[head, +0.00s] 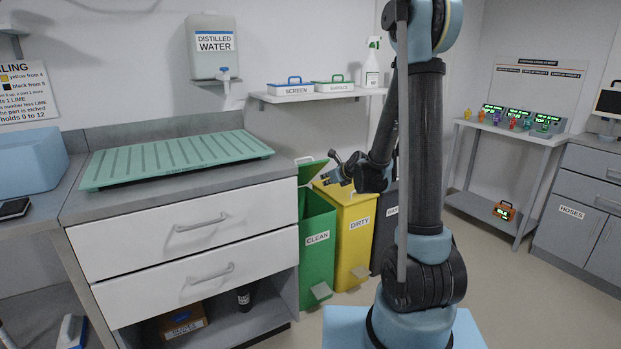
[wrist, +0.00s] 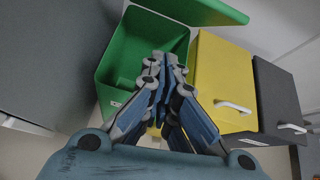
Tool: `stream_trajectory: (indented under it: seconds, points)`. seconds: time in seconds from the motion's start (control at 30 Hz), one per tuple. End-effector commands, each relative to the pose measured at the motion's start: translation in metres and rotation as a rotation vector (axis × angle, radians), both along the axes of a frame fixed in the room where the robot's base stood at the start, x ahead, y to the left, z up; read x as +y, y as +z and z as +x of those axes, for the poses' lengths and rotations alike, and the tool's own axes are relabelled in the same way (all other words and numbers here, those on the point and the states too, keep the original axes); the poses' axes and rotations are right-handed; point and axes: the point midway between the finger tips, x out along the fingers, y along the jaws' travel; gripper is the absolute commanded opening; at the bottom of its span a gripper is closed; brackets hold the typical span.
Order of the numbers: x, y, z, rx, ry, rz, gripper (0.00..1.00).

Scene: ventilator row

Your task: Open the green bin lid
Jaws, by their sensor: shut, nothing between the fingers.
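The green bin (head: 317,262), labelled CLEAN, stands beside the drawer counter. Its lid (head: 312,171) is raised and tilted at the back, and the opening is uncovered. In the wrist view I look down into the green bin (wrist: 112,75), which looks empty where I can see it. The raised lid (wrist: 205,10) runs along its far edge. My gripper (head: 334,171) is shut and empty, above the bins close to the raised lid. In the wrist view its fingertips (wrist: 166,62) overlap the bin's opening; I cannot tell whether they touch anything.
A yellow bin (head: 354,240), labelled DIRTY, stands right of the green one with its lid (wrist: 226,75) down. A dark bin (wrist: 275,100) is beyond it, also closed. The counter with drawers (head: 190,230) borders the green bin on the left. A shelf (head: 315,97) is above.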

Motion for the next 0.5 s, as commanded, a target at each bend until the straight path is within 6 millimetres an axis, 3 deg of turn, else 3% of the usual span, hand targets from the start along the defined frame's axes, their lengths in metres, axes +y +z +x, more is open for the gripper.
stream_trajectory:
  seconds: [0.2, 0.5]
  points:
    - [0.009, -0.009, 0.014, 0.032, -0.066, 0.112, 0.00]
    - [0.020, -0.019, 0.029, 0.036, -0.072, 0.123, 0.00]
